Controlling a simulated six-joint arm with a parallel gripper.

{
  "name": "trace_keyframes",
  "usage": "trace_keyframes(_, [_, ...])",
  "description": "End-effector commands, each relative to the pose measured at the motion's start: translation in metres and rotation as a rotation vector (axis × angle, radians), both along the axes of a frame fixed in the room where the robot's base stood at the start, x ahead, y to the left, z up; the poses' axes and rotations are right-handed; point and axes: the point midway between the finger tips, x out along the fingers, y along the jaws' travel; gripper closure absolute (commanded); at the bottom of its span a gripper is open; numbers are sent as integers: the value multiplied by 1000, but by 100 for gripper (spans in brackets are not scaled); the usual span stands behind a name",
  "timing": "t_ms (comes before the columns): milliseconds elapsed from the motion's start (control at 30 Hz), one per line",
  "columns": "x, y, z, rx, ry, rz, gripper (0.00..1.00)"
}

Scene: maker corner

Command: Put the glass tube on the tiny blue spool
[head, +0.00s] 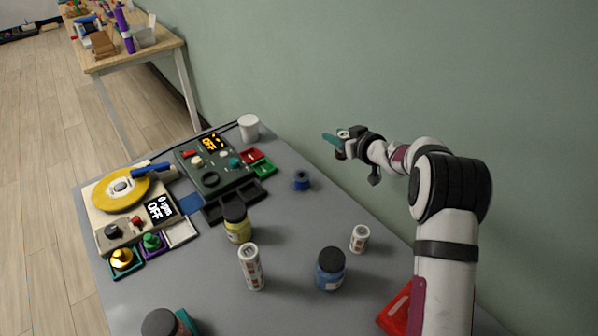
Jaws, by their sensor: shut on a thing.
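The tiny blue spool (302,181) stands on the grey table, right of the dark control box. My gripper (344,139) is above the table's far right side, near the green wall. It is shut on a small teal, elongated thing that I take for the glass tube (330,139). The tube points left out of the jaws, above and to the right of the spool and apart from it. Its gripped end is hidden by the jaws.
A white cup (248,127) stands at the back. Left are the dark control box (210,180) and a machine with a yellow disc (121,188). Jars, including a blue one (330,270), and white containers (251,268) stand in front. The table around the spool is clear.

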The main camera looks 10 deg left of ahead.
Motion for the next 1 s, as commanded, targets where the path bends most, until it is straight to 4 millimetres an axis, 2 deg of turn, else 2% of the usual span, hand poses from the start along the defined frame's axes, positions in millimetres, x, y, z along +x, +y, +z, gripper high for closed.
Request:
trace_keyframes(67, [3,12,-8,1,2,0,100])
trace_keyframes(300, [22,83,-53,0,2,1,100])
trace_keyframes(400, [28,100,-63,-1,1,0,100])
trace_keyframes(567, [30,108,-78,-1,2,-2,100])
trace_keyframes(733, [29,108,-108,-1,2,-2,100])
trace_keyframes(1000, [30,107,-110,-1,1,-3,100])
